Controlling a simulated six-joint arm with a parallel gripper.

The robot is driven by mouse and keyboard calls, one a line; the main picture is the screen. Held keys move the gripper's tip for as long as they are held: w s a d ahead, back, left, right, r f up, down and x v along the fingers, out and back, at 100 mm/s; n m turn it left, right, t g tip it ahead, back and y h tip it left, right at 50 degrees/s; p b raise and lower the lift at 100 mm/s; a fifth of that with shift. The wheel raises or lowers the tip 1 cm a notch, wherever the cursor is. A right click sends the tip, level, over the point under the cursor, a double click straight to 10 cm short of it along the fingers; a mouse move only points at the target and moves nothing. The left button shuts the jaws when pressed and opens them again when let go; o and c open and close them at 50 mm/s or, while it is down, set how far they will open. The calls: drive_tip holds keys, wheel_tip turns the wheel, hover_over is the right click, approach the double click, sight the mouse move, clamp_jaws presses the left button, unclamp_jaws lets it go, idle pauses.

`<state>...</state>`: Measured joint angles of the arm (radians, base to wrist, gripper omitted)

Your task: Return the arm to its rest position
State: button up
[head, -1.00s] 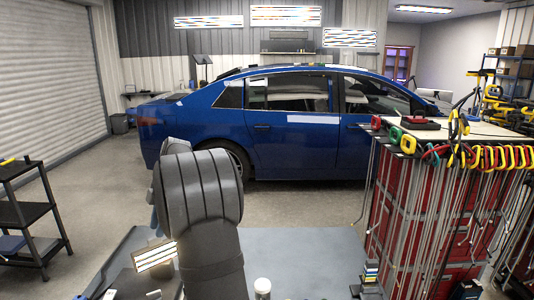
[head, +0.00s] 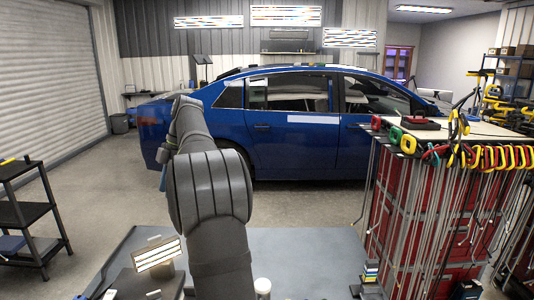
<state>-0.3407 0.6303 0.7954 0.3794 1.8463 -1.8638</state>
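My arm rises from the bottom centre of the head view, with a thick grey joint in front and another link behind it reaching up and away toward the car. My gripper does not show; the end of the arm is hidden behind its own links or out of frame. Whether it holds anything cannot be seen. The dent rods (head: 408,225) hang by colourful handles along the edge of a red cabinet (head: 390,178) at the right.
A blue car (head: 290,130) stands behind my arm. A black shelf (head: 30,215) is at the left. A small striped light panel (head: 155,254) sits near my base. Open floor lies between shelf and car.

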sight(155, 237)
drive_tip(key=x, duration=1.5)
drive_tip(key=shift+s, duration=0.15)
drive_tip(key=shift+d+r+m+y, duration=0.15)
drive_tip(key=shift+m+y, duration=0.15)
drive_tip(key=shift+m, duration=0.6)
drive_tip(key=m+t, duration=0.1)
drive_tip(key=m, duration=0.2)
drive_tip(key=m+t, duration=0.1)
drive_tip(key=m, duration=0.2)
drive_tip(key=shift+s+t+y, duration=0.15)
drive_tip(key=shift+t+y, duration=0.15)
drive_tip(key=shift+t, duration=0.1)
drive_tip(key=v, duration=0.9)
drive_tip(key=shift+r, duration=0.3)
drive_tip(key=shift+f, duration=0.1)
drive_tip(key=x, duration=0.9)
drive_tip(key=shift+f, duration=0.25)
drive_tip(key=shift+n, duration=0.4)
drive_tip(key=shift+n+g+h, duration=0.4)
drive_tip(key=shift+n+g, duration=0.6)
drive_tip(key=shift+n, duration=1.2)
